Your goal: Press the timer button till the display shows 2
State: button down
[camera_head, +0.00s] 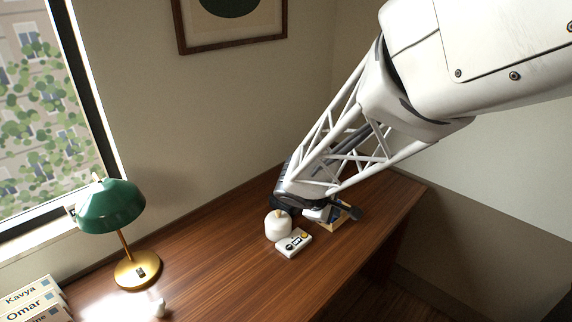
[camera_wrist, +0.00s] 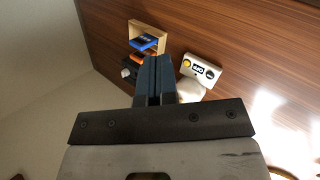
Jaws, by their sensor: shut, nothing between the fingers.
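The timer is a small white box (camera_head: 294,243) on the wooden desk, with a yellow button (camera_head: 304,235) at one end, a small display in the middle and a dark round part at the other end. In the wrist view the timer (camera_wrist: 201,70) lies right of my fingers, its yellow button (camera_wrist: 186,63) on the side nearer them. The display's marks are too small to read surely. My gripper (camera_wrist: 157,58) is shut and empty, apart from the button in the picture. In the head view the fingers are mostly hidden by my arm.
A white round pot (camera_head: 277,226) stands beside the timer. A wooden tray (camera_wrist: 148,32) with blue and orange items lies near my fingertips. A green lamp (camera_head: 110,206), a small white object (camera_head: 159,308) and name boxes (camera_head: 38,302) are at left. The desk's front is clear.

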aim_at(290, 248)
jog(key=w+a+f+n+t, duration=0.2)
jog(key=w+a+f+n, duration=0.5)
jog(key=a+f, duration=0.3)
jog(key=shift+w+a+f+t, duration=0.25)
jog(key=shift+w+f+t, duration=0.2)
jog(key=shift+w, duration=0.3)
jog(key=shift+f, duration=0.15)
jog(key=shift+f, duration=4.3)
jog(key=shift+f, duration=0.75)
jog(key=shift+r, duration=0.75)
jog(key=shift+r, duration=0.15)
